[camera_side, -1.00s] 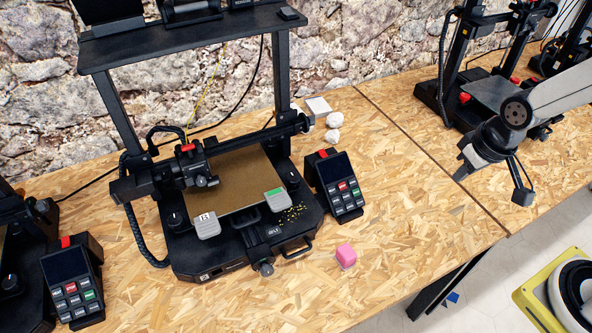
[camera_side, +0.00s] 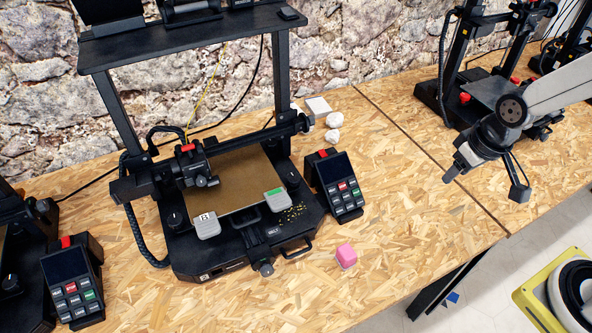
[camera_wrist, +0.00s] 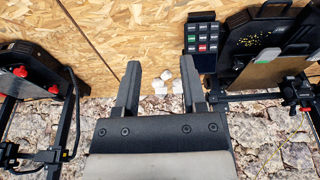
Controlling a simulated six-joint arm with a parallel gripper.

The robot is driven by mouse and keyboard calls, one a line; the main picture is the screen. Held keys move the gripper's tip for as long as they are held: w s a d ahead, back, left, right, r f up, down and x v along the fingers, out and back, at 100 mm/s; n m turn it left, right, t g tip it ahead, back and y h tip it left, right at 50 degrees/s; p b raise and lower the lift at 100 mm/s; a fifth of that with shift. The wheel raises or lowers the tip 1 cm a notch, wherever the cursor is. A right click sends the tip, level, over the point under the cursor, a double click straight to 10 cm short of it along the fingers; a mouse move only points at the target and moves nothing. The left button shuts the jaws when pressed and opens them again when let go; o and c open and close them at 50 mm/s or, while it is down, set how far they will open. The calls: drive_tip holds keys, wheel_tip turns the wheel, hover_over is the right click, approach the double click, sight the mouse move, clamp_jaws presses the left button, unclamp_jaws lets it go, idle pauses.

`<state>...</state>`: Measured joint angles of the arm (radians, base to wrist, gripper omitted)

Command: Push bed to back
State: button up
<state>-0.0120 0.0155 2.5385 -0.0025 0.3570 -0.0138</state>
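The printer bed (camera_side: 237,181) is a brown plate on the black printer (camera_side: 240,240) at the left of the side view. Two grey clips, one marked with a letter and one with a green label, sit on its front corners. The bed also shows at the right of the wrist view (camera_wrist: 262,74). My gripper (camera_side: 482,188) is at the right of the side view, well apart from the bed, over the table near the second printer. In the wrist view my gripper's two fingers (camera_wrist: 160,78) are spread apart with nothing between them.
A keypad box (camera_side: 336,186) stands right of the printer. A pink cube (camera_side: 346,255) lies in front. White lumps (camera_side: 333,127) and a pale block (camera_side: 318,106) lie behind the keypad. Another printer (camera_side: 490,90) stands at the back right. The table between is mostly clear.

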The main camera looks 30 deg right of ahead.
drive_tip(key=w+a+n, duration=0.4)
drive_tip(key=w+a, duration=0.2)
drive_tip(key=w, duration=0.2)
drive_tip(key=n, duration=1.4)
approach(252, 220)
drive_tip(key=shift+w+f+g, duration=0.25)
drive_tip(key=shift+w+g, duration=0.05)
drive_tip(key=shift+w+f, duration=0.2)
drive_tip(key=shift+f, duration=1.05)
drive_tip(key=shift+w+f, duration=0.25)
drive_tip(key=shift+f, duration=1.05)
drive_tip(key=shift+w+f, duration=0.2)
drive_tip(key=shift+f, duration=1.05)
drive_tip(key=shift+c, duration=0.3)
clamp_jaws()
